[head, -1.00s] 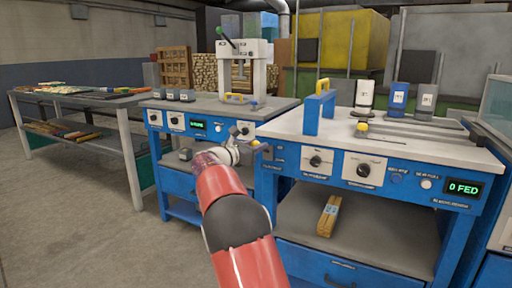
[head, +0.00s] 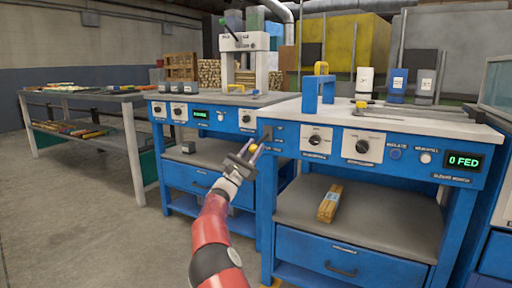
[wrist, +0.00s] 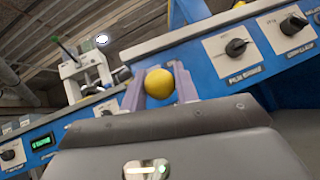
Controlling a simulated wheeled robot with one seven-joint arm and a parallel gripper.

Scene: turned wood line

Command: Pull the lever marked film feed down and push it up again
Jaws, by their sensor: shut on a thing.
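The lever's round yellow knob (wrist: 159,83) sits between my two fingers in the wrist view, and my gripper (wrist: 160,92) is shut on it. In the head view the yellow knob (head: 253,148) shows at the tip of my gripper (head: 247,153), in front of the left end of the right bench's blue panel. The lever's arm is mostly hidden by my fingers, and its marking is too small to read.
The right bench has a blue front panel (head: 395,154) with dials and a green "0 FED" display (head: 463,161). A wooden bundle (head: 329,204) lies on its shelf (head: 370,217). A press (head: 245,65) stands on the left bench. The floor at left is clear.

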